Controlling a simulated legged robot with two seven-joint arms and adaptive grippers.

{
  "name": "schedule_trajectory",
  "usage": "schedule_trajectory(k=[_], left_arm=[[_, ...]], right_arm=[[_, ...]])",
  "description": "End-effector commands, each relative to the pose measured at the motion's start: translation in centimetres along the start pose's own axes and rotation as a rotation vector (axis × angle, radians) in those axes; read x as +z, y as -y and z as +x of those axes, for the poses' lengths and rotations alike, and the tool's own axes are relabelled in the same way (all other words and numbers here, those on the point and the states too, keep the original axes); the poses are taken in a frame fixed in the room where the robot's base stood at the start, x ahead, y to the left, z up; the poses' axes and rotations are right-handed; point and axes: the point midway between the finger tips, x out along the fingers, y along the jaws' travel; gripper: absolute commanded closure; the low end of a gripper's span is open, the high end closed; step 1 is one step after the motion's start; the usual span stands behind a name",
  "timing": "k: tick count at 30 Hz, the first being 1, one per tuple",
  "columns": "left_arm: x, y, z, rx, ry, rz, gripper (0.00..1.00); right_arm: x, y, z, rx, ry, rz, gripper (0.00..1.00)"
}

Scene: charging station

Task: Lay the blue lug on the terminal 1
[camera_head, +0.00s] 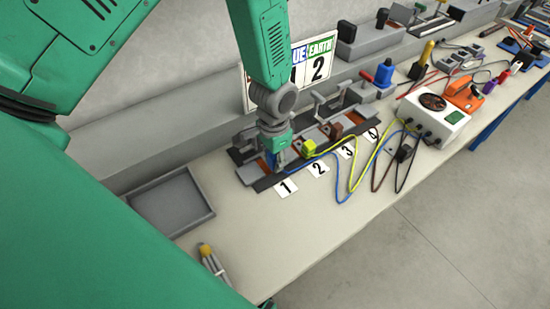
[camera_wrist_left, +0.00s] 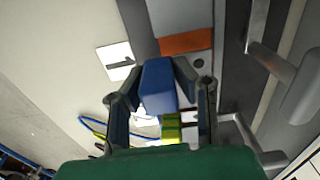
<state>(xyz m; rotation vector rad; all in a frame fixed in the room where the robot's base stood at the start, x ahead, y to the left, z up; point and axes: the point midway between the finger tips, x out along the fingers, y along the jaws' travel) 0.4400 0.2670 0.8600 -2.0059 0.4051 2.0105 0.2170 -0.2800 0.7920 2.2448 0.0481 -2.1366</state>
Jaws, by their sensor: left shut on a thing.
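My left gripper (camera_head: 278,162) is shut on the blue lug (camera_wrist_left: 158,86), at the terminal strip by label 1 (camera_head: 286,188). In the left wrist view the lug sits between both fingers of the gripper (camera_wrist_left: 158,92). The orange-brown plate of terminal 1 (camera_wrist_left: 188,43) shows just beyond the lug, toward the upper right; it also shows in the head view (camera_head: 247,174), left of the gripper. I cannot tell whether the lug touches the terminal. In the head view the gripper mostly hides the lug. My right gripper is not in view.
A yellow-green lug (camera_head: 309,147) and a brown lug (camera_head: 335,130) stand along the strip to the right. Their cables loop over the bench front to a white tester (camera_head: 432,115). Levers stand behind the strip.

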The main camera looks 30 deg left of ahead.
Motion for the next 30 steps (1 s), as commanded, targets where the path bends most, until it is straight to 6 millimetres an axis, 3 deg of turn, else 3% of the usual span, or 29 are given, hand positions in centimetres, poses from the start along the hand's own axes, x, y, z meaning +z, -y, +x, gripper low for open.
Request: schedule_trajectory(k=[30], left_arm=[[0.0, 0.0, 2.6, 0.000, 0.000, 0.000, 0.98]], right_arm=[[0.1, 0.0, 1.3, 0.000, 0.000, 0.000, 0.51]])
